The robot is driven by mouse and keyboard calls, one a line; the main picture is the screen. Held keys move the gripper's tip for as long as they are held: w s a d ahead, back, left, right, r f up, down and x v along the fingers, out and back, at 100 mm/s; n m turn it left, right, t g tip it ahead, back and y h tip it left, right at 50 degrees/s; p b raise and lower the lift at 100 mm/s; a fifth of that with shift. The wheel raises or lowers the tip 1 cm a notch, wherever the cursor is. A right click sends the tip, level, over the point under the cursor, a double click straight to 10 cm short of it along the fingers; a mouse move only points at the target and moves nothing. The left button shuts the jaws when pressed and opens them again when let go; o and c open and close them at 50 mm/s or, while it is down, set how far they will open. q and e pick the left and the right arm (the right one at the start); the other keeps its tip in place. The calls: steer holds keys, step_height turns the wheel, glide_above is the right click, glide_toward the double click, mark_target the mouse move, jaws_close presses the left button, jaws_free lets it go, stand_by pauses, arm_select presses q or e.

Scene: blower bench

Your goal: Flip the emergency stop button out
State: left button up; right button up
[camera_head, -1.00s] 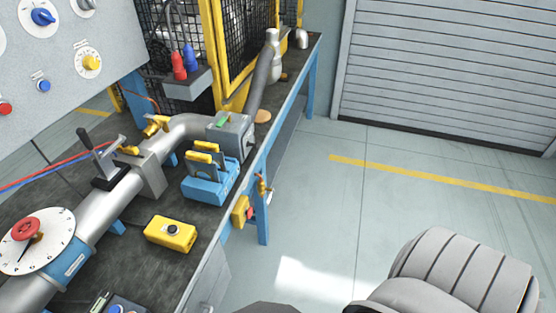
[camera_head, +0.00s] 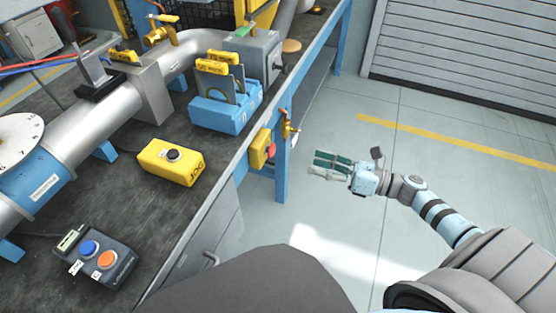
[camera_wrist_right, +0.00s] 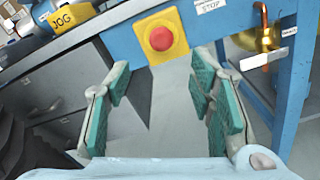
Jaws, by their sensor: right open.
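The emergency stop is a red round button on a yellow box (camera_head: 263,147), fixed to the bench's blue front edge in the head view. In the right wrist view the red button (camera_wrist_right: 161,39) faces me on its yellow plate, under a STOP label (camera_wrist_right: 211,5). My right gripper (camera_head: 328,164) is in the air to the right of the box, over the floor and apart from it. In the wrist view its teal-padded fingers (camera_wrist_right: 162,103) are spread and empty, with the button beyond them and between them. My left gripper is not in view.
A brass valve (camera_head: 289,128) sticks out from the bench just right of the stop box. A yellow JOG box (camera_head: 171,163), a blue rack (camera_head: 225,108) and a two-button pendant (camera_head: 93,258) stand on the bench. The floor to the right is clear.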

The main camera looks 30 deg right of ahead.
mark_target(274, 151)
steer(key=x, duration=1.1)
steer(key=shift+w+a+b, duration=0.2)
steer(key=shift+w+b, duration=0.15)
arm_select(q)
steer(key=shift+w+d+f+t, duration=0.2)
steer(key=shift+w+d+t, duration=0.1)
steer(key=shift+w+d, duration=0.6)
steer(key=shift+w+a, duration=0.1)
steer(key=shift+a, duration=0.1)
arm_select(e)
steer(key=shift+c, duration=0.6)
jaws_close()
